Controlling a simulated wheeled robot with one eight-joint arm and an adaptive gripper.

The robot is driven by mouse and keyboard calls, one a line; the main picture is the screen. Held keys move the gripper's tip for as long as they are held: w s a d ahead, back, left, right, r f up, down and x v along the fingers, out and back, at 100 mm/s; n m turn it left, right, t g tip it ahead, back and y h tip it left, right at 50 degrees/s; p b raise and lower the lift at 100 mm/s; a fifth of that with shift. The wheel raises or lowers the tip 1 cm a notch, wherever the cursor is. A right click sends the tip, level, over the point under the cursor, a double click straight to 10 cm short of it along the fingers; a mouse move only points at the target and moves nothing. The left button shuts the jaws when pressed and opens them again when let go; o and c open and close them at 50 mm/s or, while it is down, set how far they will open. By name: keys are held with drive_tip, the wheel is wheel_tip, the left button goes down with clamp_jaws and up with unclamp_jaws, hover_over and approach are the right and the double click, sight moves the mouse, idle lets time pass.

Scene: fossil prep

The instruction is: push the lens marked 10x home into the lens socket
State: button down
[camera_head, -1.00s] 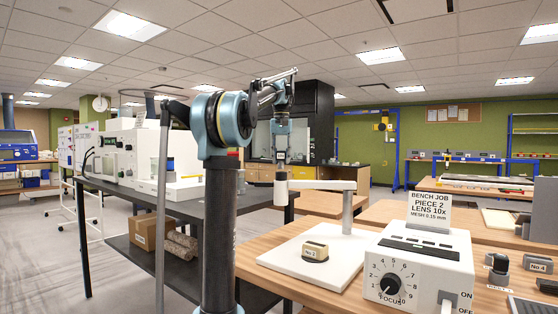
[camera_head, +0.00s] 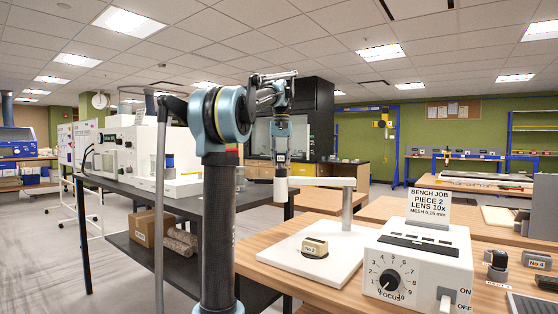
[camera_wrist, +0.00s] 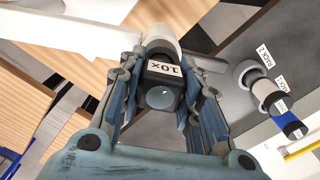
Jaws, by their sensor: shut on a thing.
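My gripper (camera_head: 282,150) is shut on the lens marked 10x, a dark square-bodied piece with a white label (camera_wrist: 163,70) and a round glass face, held between the two blue finger linkages in the wrist view. The lens socket is the white cylinder (camera_head: 281,189) at the end of the white stand's arm, directly below my gripper in the head view. In the wrist view the pale socket (camera_wrist: 164,36) lies just beyond the lens, in line with it. The lens hides the socket mouth, so I cannot tell how deep it sits.
A focus box (camera_head: 415,270) with a knob and a bench-job card (camera_head: 429,204) stands to the right. A dark bench (camera_head: 120,197) with instruments is at the left.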

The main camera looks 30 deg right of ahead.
drive_tip(key=shift+f, duration=0.6)
drive_tip(key=shift+r, duration=0.15)
drive_tip(key=shift+r, duration=1.4)
drive_tip(key=shift+f, duration=0.35)
idle(0.7)
drive_tip(key=shift+f, duration=1.15)
drive_tip(key=shift+r, duration=0.15)
drive_tip(key=shift+r, duration=1.35)
drive_tip(key=shift+f, duration=0.2)
idle(0.6)
